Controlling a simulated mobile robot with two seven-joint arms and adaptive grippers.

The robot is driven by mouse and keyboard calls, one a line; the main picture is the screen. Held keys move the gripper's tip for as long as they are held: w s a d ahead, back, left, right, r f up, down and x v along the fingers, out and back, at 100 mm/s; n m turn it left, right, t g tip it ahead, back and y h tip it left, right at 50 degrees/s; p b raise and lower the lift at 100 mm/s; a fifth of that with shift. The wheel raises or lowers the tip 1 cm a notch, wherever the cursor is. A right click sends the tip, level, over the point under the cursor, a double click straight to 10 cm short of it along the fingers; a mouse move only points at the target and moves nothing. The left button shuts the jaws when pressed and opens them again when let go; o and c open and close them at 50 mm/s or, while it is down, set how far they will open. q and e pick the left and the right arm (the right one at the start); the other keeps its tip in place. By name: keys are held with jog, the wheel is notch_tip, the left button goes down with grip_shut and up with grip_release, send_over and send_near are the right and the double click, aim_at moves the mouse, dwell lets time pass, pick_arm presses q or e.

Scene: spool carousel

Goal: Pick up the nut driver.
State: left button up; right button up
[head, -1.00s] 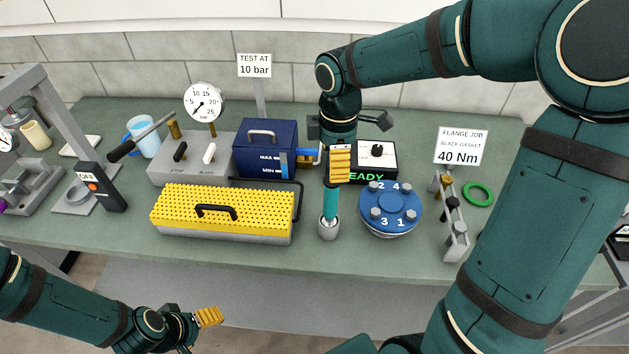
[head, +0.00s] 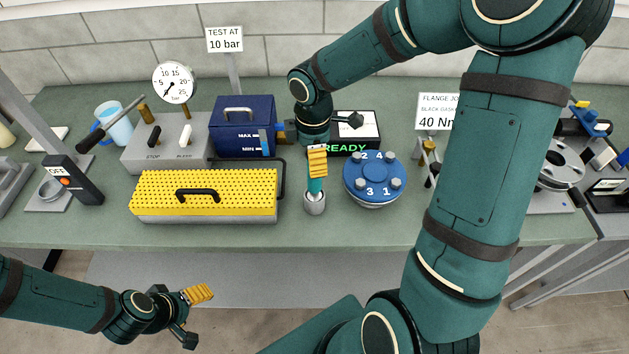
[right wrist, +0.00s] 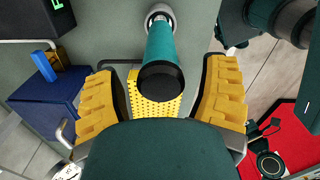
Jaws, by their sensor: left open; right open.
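The nut driver (head: 315,187) has a teal handle and stands upright in a small grey round holder (head: 315,204) near the bench's front edge. In the right wrist view its teal handle (right wrist: 160,48) with a black end cap lies between the two yellow fingers, with gaps on both sides. My right gripper (head: 317,160) is open around the upper handle and does not visibly touch it. The tool's lower end is hidden in the holder. My left gripper (head: 199,293) is open and empty, in front of the bench at lower left.
A yellow perforated box (head: 150,208) stands left of the holder, and a blue flange disc (head: 374,178) with bolts stands close on its right. A dark blue tank (head: 242,127) and a READY box (head: 357,130) stand behind. The bench front strip (head: 250,236) is clear.

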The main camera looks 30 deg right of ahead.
aim_at(314, 183)
notch_tip(314, 183, down, 4)
jog(key=shift+d+f, duration=0.1)
jog(key=shift+c, duration=0.3)
grip_shut()
